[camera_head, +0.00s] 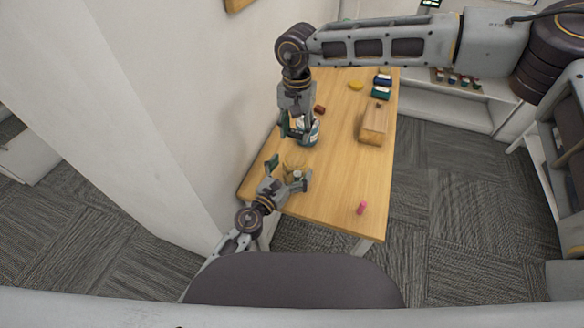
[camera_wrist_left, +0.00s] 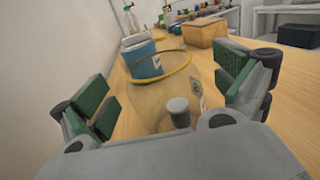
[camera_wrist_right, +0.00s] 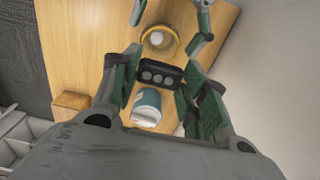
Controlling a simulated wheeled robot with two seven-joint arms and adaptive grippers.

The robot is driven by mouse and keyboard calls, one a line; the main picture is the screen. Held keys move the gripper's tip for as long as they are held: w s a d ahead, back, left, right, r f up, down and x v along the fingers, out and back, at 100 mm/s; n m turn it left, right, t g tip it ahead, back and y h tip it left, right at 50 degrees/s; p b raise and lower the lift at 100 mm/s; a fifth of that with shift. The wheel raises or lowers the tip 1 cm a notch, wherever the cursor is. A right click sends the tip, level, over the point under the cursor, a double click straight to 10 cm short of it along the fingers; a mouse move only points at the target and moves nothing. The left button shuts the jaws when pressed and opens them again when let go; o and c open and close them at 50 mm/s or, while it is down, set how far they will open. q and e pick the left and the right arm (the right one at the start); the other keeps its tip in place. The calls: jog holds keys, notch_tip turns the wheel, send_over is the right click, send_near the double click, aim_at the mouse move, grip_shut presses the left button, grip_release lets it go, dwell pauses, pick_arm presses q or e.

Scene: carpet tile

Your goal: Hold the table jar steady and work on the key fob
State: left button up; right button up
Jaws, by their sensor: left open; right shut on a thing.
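The table jar, clear with a yellow rim, stands on the wooden table and shows in the left wrist view (camera_wrist_left: 150,98) and the right wrist view (camera_wrist_right: 174,48). A pale grey cylinder (camera_wrist_left: 178,112) appears in or behind its clear wall; I cannot tell which. My left gripper (camera_head: 287,171) is open, its fingers on either side of the jar with visible gaps. My right gripper (camera_head: 297,134) is shut on the key fob (camera_wrist_right: 160,77), a dark piece with three grey buttons, held above the table. The fob is hidden in the head view.
A teal container with a white label (camera_wrist_left: 143,60) stands just beyond the jar. A wooden box (camera_head: 375,124), a yellow item (camera_head: 355,86), dark teal items (camera_head: 381,92) and a pink cylinder (camera_head: 361,208) are on the table. A wall borders the left side. The front right is mostly clear.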

aim_at(296, 152)
pick_arm(q)
jog(key=c, duration=1.2)
jog(key=shift+c, duration=0.2)
pick_arm(e)
jog(key=shift+f, duration=0.1)
jog(key=shift+f, duration=4.7)
pick_arm(q)
jog(key=shift+s+d+r, duration=0.25)
pick_arm(e)
jog(key=shift+s+d+f, duration=0.1)
jog(key=shift+f, duration=0.4)
jog(key=shift+s+d+f, duration=0.1)
jog(key=shift+f, duration=0.4)
jog(key=shift+c, duration=0.2)
jog(key=o, duration=0.7)
pick_arm(q)
jog(key=shift+w+a+f, duration=0.2)
pick_arm(e)
jog(key=o, duration=0.6)
jog(key=shift+w+a+f, duration=0.2)
jog(key=shift+a, duration=0.15)
jog(key=shift+c, duration=0.2)
jog(key=shift+d+r, duration=0.15)
jog(key=shift+s, duration=0.1)
